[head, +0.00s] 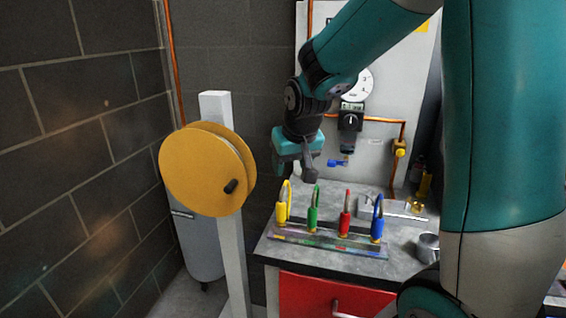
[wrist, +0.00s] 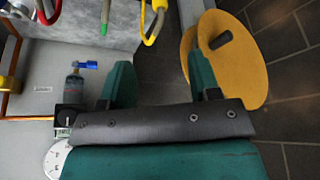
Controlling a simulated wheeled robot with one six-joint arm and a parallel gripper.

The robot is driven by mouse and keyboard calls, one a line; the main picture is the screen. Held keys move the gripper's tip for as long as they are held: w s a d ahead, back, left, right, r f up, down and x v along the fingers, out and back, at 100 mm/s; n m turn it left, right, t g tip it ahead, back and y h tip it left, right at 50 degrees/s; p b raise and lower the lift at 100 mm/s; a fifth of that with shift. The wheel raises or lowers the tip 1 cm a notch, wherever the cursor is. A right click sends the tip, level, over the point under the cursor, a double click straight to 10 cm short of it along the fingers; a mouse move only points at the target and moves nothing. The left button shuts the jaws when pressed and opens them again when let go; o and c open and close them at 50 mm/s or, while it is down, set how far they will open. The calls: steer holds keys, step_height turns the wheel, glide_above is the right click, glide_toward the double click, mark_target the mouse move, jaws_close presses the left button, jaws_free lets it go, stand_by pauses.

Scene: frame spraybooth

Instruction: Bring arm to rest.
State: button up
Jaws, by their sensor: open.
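My gripper (head: 297,165) hangs from my teal arm above the back left part of the grey bench, in front of the white wall panel. In the wrist view its two teal fingers (wrist: 162,72) stand wide apart with nothing between them. Below the gripper in the head view, a clear rack (head: 320,243) stands on the bench. It holds a yellow tool (head: 283,206), a green tool (head: 313,214), a red tool (head: 345,218) and a blue tool (head: 377,222), each with a loop on top. The gripper appears apart from them.
A yellow reel (head: 200,170) on a white post (head: 229,250) stands left of the bench. A gauge (head: 356,84), a regulator (head: 350,122) and a blue-handled valve (head: 338,163) are on the wall panel (head: 378,160). A metal cup (head: 428,246) stands on the bench (head: 270,247), above a red drawer (head: 310,298).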

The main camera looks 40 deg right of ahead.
steer(key=shift+s+r, duration=0.1)
steer(key=shift+r, duration=0.05)
steer(key=shift+a, duration=0.1)
steer(key=s+a+r+n+g+y, duration=0.1)
steer(key=s+a+n, duration=0.4)
steer(key=s+a, duration=0.5)
steer(key=s+a+r+n+g+y, duration=0.1)
steer(key=s+a+n+g+y, duration=0.2)
steer(key=s+a, duration=0.8)
steer(key=shift+s+a+r+n+y, duration=0.3)
steer(key=shift+a+n+y, duration=0.35)
steer(key=shift+n, duration=0.45)
